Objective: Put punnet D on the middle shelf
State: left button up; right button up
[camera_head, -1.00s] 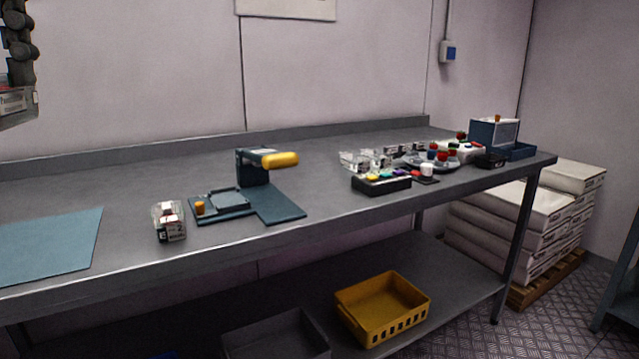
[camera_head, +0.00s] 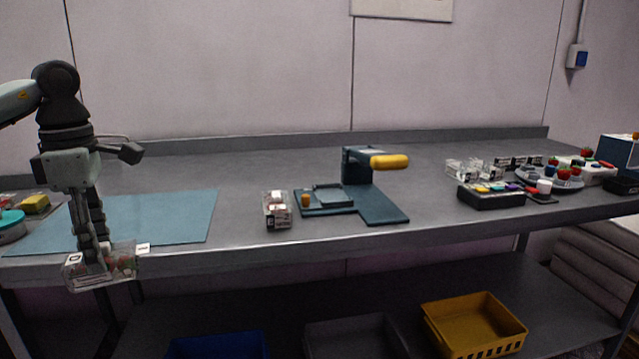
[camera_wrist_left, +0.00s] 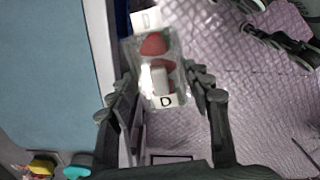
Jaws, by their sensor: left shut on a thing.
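Punnet D (camera_head: 122,266) is a clear box with red berries and white labels. In the left wrist view punnet D (camera_wrist_left: 158,66) shows a label with a black letter D. My left gripper (camera_head: 98,262) is shut on punnet D and holds it at the bench's front edge, at the left of the head view. In the left wrist view the fingers of my left gripper (camera_wrist_left: 165,95) lie on both sides of the punnet, with floor below it. My right gripper is not in view.
A blue mat (camera_head: 180,218) lies on the bench behind my gripper. Another punnet (camera_head: 278,210) stands beside a dark sealing device (camera_head: 375,205) with a yellow handle. A yellow crate (camera_head: 474,325) and a blue crate (camera_head: 218,346) sit low under the bench.

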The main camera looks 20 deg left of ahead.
aim_at(135, 277)
pick_arm(q)
jog(key=d+f+m, duration=0.1)
jog(key=f, duration=0.1)
jog(key=w+d+f+m, duration=0.1)
jog(key=f+m, duration=0.1)
jog(key=w+d+f+m, duration=0.1)
jog(key=f, duration=0.1)
jog(key=shift+w+d+f+m, duration=0.1)
jog(key=shift+d+m, duration=0.2)
jog(key=shift+m, duration=0.1)
jog(key=w+d+f+m, duration=0.2)
jog(key=d+f+m, duration=0.1)
jog(key=d+m, duration=0.4)
jog(key=w+d+f+m, duration=0.3)
jog(key=d+f+m, duration=0.1)
jog(key=d+m, duration=0.4)
jog(key=w+d+f+m, duration=0.3)
jog(key=d+m, duration=0.4)
jog(key=d, duration=0.3)
jog(key=shift+d+f, duration=0.25)
jog(key=shift+f, duration=0.25)
